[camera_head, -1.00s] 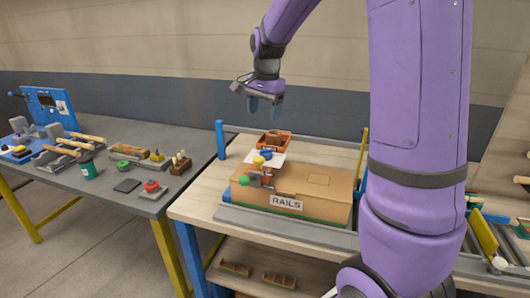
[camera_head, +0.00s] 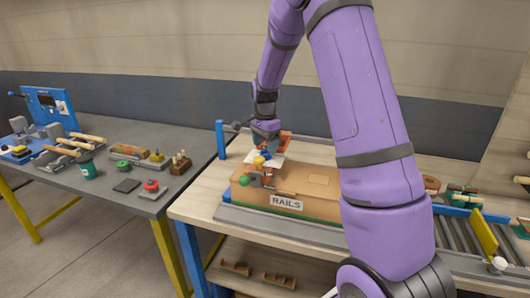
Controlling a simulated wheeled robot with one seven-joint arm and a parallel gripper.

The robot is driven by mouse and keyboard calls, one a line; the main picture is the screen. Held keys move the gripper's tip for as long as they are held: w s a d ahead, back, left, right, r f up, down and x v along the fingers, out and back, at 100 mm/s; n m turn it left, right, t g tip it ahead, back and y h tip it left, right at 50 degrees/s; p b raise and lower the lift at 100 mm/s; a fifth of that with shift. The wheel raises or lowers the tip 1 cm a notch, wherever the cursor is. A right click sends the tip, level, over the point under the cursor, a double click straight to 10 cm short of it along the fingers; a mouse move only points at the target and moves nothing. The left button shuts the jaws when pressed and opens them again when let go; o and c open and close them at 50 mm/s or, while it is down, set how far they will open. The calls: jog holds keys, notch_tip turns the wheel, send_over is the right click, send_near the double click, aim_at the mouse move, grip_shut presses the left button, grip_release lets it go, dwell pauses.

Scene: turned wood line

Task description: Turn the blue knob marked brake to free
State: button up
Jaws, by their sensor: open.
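A small blue knob (camera_head: 266,154) shows just behind a yellow ball-shaped knob (camera_head: 259,161), at the left end of the RAILS box. Its brake marking and any free mark are too small to read, and its turned position cannot be told. My gripper (camera_head: 264,146) points down right over this cluster of knobs, with its jaws open. Its fingertips overlap the blue knob in the picture, so I cannot tell whether they touch it.
The cardboard box marked RAILS (camera_head: 315,183) stands on the wooden bench. An orange tray (camera_head: 287,139) is behind my gripper, partly hidden. A blue post (camera_head: 220,140) rises at the bench's left corner. The grey table (camera_head: 120,195) at left holds tools and a red button.

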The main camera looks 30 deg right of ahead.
aim_at(265, 151)
jog(key=shift+f, duration=1.6)
jog(key=c, duration=0.9)
